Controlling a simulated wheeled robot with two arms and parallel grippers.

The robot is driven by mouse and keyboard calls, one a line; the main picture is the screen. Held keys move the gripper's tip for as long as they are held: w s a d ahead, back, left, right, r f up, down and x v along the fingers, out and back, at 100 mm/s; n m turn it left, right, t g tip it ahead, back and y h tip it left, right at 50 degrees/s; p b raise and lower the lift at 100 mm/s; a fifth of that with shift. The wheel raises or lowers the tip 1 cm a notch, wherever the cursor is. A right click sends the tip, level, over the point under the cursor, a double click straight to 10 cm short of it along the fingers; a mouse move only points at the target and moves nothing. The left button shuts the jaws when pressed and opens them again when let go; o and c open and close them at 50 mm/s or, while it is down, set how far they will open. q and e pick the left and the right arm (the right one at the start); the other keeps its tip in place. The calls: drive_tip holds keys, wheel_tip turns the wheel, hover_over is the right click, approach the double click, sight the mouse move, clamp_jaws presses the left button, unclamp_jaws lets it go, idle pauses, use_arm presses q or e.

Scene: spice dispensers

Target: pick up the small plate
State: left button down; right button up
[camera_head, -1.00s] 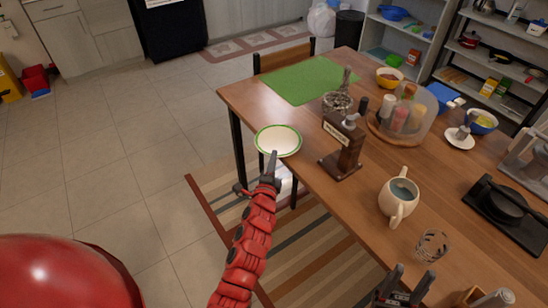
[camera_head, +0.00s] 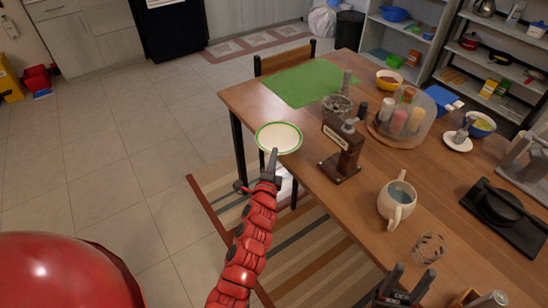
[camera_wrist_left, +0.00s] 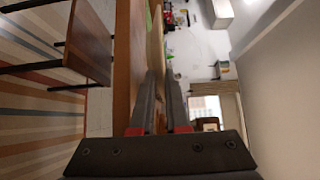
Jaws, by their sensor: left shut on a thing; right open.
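The small plate (camera_head: 279,138), white with a green rim, is at the left edge of the wooden table in the head view. My left gripper (camera_head: 271,165) reaches it from the near side and is shut on its near rim. The plate looks about level; whether it is clear of the tabletop I cannot tell. My right gripper (camera_head: 398,282) is open and empty near the table's front edge, at the bottom of the head view.
A wooden dispenser (camera_head: 341,152) stands just right of the plate. A green mat (camera_head: 307,82) lies behind. A mug (camera_head: 397,203), a drinking glass (camera_head: 429,249) and a clear spice holder (camera_head: 401,120) stand farther right. A chair (camera_head: 283,60) is behind the table.

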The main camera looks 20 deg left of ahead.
use_arm(q)
drive_tip(key=s+d+r+p, duration=0.1)
drive_tip(key=s+r, duration=0.1)
drive_tip(key=s, duration=0.5)
drive_tip(key=s+r, duration=0.3)
drive_tip(key=s, duration=0.4)
drive_tip(key=shift+d+p, duration=0.4)
